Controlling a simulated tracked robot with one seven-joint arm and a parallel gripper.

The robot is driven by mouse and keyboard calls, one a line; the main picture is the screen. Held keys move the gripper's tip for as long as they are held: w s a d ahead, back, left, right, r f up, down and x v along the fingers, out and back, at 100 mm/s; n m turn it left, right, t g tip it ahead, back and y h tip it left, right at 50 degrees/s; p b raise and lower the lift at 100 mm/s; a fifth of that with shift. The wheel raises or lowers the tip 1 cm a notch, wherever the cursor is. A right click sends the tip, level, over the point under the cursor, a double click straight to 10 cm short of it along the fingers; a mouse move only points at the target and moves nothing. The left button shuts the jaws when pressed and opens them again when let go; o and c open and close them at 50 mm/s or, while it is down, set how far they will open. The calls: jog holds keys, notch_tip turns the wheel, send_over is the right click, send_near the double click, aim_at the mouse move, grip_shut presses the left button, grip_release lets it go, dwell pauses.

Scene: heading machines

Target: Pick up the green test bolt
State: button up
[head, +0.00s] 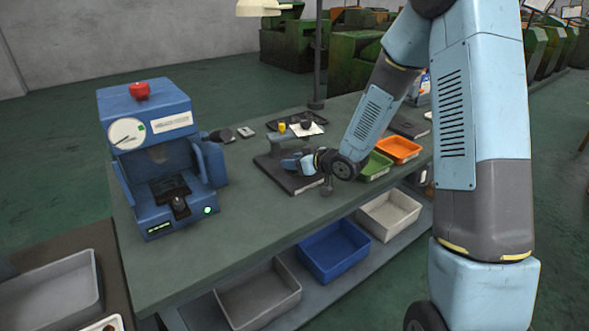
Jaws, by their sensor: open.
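I cannot make out the green test bolt in this view. My gripper (292,163) is small in the head view, over a dark flat plate (301,185) on the green workbench (240,225). It is open, and I see nothing held in it. My wrist and forearm hide part of the bench behind them, including part of a green tray (377,163).
A blue testing machine (150,118) with a dial and red knob stands at the bench's left. An orange tray (399,149) is at the right, and a lamp post (318,60) rises behind. Grey, blue (335,250) and white bins sit on the lower shelf.

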grip_shut()
dwell(0.3)
dwell(0.3)
